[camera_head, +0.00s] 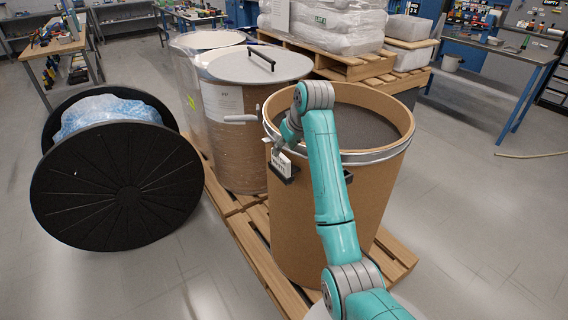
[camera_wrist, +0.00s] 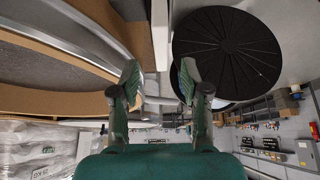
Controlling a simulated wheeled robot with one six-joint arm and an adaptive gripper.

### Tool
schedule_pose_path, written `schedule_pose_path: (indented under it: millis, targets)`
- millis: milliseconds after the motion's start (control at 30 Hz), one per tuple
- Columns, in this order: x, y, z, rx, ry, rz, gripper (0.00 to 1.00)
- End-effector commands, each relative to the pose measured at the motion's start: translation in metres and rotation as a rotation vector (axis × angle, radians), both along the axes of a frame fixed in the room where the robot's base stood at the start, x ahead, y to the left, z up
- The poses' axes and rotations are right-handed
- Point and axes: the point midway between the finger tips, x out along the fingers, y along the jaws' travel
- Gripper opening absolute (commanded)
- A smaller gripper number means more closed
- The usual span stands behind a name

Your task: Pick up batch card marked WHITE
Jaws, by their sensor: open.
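A small white card (camera_head: 283,159) stands in a dark holder (camera_head: 284,171) on the near-left side of the open drum (camera_head: 330,215), just below its metal rim. Its dark lettering is too small to read surely. My gripper (camera_head: 281,145) is at the card's upper part, partly hiding it. In the wrist view my gripper (camera_wrist: 159,72) is open, with its two fingers apart. A pale upright strip (camera_wrist: 160,35), which looks like the card edge-on, shows between and beyond the fingertips. I cannot tell whether either finger touches it.
The open drum holds dark grey pellets (camera_head: 365,125) and stands on a wooden pallet (camera_head: 262,255). A lidded drum (camera_head: 255,65) stands behind left. Stacked sacks (camera_head: 330,25) stand behind.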

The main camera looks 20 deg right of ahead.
Motion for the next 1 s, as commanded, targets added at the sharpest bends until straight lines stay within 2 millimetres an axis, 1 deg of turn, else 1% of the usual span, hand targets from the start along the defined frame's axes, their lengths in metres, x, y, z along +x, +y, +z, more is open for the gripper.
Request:
schedule_pose_path:
  millis: [33,100,367,500,633,767,967,1000]
  targets:
    - [0.004,0.001,-0.007,0.001,0.001,0.0,0.46]
    - [0.008,0.003,-0.014,0.0,0.0,0.0,0.46]
    - [0.015,0.006,-0.03,0.0,0.0,0.001,0.46]
    - [0.021,0.009,-0.049,0.0,0.002,0.001,0.46]
    - [0.029,0.011,-0.062,0.001,0.0,0.0,0.46]
    - [0.033,0.012,-0.068,0.001,-0.002,0.0,0.46]
    - [0.033,0.012,-0.069,0.001,-0.002,0.0,0.46]
    - [0.033,0.012,-0.068,0.001,-0.002,0.0,0.41]
